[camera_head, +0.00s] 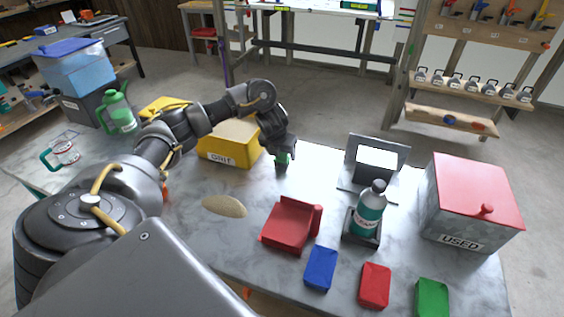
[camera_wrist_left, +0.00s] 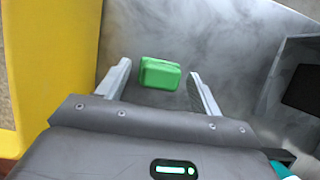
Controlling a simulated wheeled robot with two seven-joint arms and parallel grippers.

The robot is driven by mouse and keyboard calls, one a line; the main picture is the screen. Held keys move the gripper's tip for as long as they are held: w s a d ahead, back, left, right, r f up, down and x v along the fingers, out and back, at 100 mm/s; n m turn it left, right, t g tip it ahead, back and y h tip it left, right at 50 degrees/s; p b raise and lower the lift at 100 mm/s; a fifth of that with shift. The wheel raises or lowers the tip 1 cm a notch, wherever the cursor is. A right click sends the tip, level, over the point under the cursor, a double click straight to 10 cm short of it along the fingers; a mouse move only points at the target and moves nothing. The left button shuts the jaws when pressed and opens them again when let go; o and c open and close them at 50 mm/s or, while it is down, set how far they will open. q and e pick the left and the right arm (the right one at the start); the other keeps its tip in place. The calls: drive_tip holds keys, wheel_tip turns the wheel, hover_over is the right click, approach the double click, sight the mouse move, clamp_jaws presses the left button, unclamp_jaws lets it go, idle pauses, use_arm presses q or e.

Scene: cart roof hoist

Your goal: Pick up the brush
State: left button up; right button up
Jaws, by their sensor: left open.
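A small green block-shaped thing (camera_head: 283,159) stands on the marbled table under my left gripper (camera_head: 282,163). No bristles show, so I cannot tell whether it is the brush, and nothing else in view is clearly one. In the left wrist view the green thing (camera_wrist_left: 160,73) lies between the two spread fingers of my left gripper (camera_wrist_left: 158,80), beyond their tips or level with them. The left gripper is open and empty. My right gripper is not in view.
A yellow bin marked GRIT (camera_head: 228,147) stands close left of the gripper. A grey stand (camera_head: 397,155) is to the right. Nearer are a beige oval pad (camera_head: 224,206), a red holder (camera_head: 288,226), a bottle (camera_head: 369,212), coloured blocks and a USED box (camera_head: 470,210).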

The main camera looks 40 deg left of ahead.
use_arm(q)
drive_tip(key=shift+x, duration=0.8)
drive_tip(key=shift+r, duration=0.15)
drive_tip(key=shift+c, duration=0.4)
drive_tip(key=c, duration=0.9)
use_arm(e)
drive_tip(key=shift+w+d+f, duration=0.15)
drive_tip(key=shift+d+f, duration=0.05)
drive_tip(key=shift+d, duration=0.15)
